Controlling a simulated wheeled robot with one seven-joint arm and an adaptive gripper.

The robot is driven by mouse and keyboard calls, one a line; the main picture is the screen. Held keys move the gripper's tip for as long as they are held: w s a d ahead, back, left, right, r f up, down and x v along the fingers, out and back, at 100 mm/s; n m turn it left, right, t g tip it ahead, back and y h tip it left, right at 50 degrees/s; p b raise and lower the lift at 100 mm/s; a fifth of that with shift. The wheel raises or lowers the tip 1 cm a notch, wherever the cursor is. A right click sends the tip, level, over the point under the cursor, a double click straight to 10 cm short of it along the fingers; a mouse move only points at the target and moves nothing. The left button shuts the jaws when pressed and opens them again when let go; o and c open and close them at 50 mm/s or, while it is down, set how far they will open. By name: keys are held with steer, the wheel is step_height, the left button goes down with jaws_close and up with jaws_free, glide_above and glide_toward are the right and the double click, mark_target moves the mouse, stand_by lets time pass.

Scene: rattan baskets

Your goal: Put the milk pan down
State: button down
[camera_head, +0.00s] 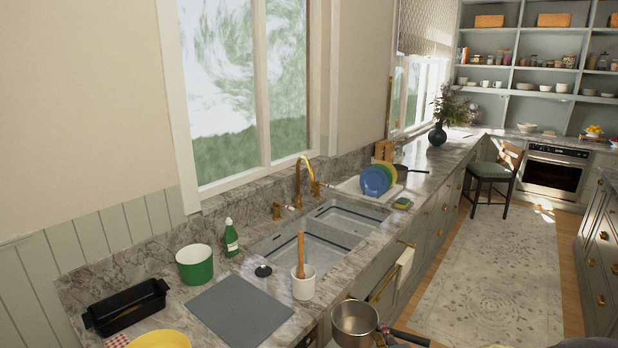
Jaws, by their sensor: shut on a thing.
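The milk pan (355,325) is a small, round, silvery pan with an empty-looking inside, low in the middle of the view. It is in the air just off the front edge of the counter (322,312). My gripper (381,336) is at the pan's right side, shut on it where its dark handle meets the bowl. The fingers are small in the picture and partly cut off by the bottom edge.
The double sink (305,245) lies behind.

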steer(key=s+f, duration=0.3)
steer(key=f, duration=0.5)
steer(key=s+f+m+h, duration=0.1)
steer(key=s+f, duration=0.3)
steer(key=f, duration=0.5)
steer(key=shift+s+a, duration=0.25)
steer(key=shift+a, duration=0.15)
